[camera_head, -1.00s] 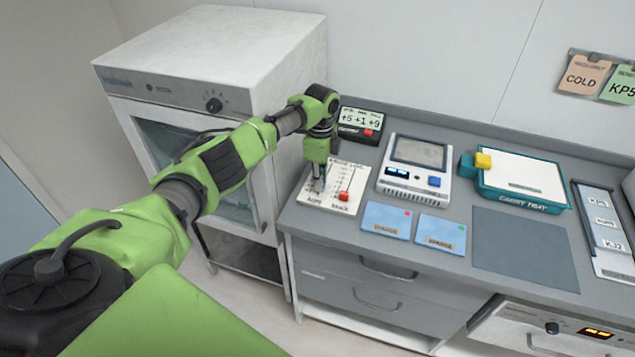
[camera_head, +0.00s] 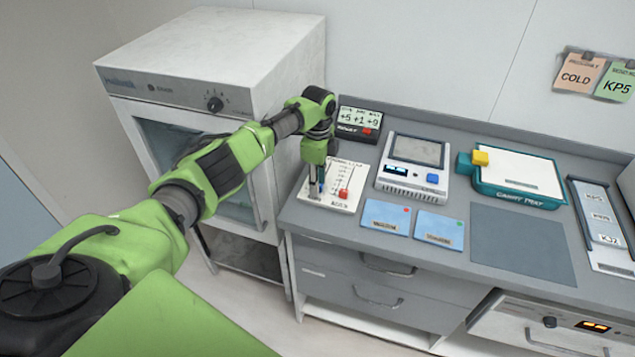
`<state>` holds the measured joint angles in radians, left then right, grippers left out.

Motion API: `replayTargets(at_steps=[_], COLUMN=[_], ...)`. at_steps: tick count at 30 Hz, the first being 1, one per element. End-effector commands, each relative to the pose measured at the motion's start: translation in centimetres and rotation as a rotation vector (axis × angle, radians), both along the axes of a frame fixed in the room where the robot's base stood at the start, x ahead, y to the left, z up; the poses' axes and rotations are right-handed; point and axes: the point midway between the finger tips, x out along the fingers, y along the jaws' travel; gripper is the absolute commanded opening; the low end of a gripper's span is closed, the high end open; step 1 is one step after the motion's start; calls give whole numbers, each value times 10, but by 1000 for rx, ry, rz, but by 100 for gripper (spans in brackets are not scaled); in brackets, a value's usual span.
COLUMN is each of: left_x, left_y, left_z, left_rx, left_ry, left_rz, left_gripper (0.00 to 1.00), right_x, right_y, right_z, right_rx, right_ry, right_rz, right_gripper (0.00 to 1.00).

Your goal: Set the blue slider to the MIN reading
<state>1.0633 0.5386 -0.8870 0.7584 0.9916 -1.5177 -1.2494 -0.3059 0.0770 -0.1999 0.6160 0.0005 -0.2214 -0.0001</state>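The slider panel (camera_head: 335,201) is a white board with printed scales, lying at the left end of the grey counter. A red slider knob (camera_head: 344,194) shows on its right track, near the lower part. My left gripper (camera_head: 316,186) points down over the panel's left track. Only a small bit of blue shows between its fingers, so the blue slider is mostly hidden. I cannot tell whether the fingers are closed on it. The MIN mark is too small to read. My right gripper is not in view.
A small display (camera_head: 359,122) stands behind the panel. A white device (camera_head: 414,167) with a blue button and a teal carry tray (camera_head: 519,179) are to the right. Two blue cards (camera_head: 438,229) lie in front. A white cabinet (camera_head: 215,60) stands left of the counter.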

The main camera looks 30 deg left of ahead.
Motion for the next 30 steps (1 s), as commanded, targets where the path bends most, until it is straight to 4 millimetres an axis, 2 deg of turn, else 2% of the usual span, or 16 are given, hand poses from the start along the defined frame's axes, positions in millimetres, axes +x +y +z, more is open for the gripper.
replayTargets(at_steps=[5, 12, 18, 22, 30], left_x=[1, 1, 0, -1, -1], left_y=[0, 0, 1, 0, 0], left_z=[26, 78, 108, 117, 118], left_rx=[0, 0, 0, 0, 0], left_ry=[-6, -5, -1, -1, 0], left_rz=[-2, -1, 1, 1, 1], left_gripper=[31, 31, 31, 31, 31], right_x=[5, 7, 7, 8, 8], right_y=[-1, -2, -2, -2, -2], right_z=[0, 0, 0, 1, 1], right_rx=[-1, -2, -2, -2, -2], right_ry=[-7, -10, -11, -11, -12], right_rz=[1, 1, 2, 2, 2], right_gripper=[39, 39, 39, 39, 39])
